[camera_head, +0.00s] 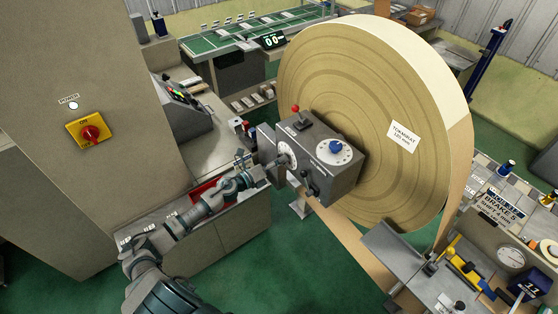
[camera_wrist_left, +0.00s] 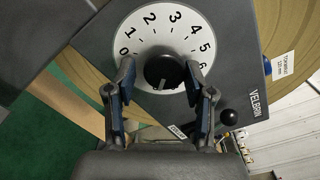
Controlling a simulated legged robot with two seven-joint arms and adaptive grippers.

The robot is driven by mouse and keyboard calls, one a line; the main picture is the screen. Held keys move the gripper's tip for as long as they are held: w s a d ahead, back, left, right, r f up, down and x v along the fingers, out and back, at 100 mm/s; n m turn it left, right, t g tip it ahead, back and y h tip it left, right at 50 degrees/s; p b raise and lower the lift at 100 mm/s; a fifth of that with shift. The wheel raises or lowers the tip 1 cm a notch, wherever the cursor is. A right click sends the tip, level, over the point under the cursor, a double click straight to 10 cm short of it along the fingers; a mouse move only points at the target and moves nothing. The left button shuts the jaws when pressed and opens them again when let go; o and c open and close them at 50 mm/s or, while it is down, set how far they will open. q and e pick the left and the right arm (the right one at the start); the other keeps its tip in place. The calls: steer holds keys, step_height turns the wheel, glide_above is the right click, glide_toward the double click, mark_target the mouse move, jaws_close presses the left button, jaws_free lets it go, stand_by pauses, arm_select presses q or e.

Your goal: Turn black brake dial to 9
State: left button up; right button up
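The black brake dial is a black knob (camera_wrist_left: 163,70) on a white numbered face (camera_wrist_left: 150,45), in the left wrist view. Numbers 0 to 6 show; the lower part of the face is hidden by my fingers. A pale mark shows on the lower part of the knob, but I cannot read its number. In the head view the white dial face (camera_head: 287,153) is on the left side of the grey control box (camera_head: 345,180). My left gripper (camera_head: 270,170) is at this dial. Its fingers (camera_wrist_left: 160,80) are apart, one on each side of the knob, with small gaps.
The box also carries a blue knob (camera_head: 336,146), a red-topped lever (camera_head: 296,109) and a black-ball lever (camera_wrist_left: 229,117). A large paper roll (camera_head: 365,80) stands behind it. A sign (camera_head: 501,207) reads "BRAKE 5". A red switch (camera_head: 90,133) is on the left cabinet.

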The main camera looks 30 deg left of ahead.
arm_select(q)
steer(key=shift+o, duration=0.4)
steer(key=shift+a+r, duration=0.1)
steer(key=shift+a, duration=0.1)
steer(key=v, duration=1.2)
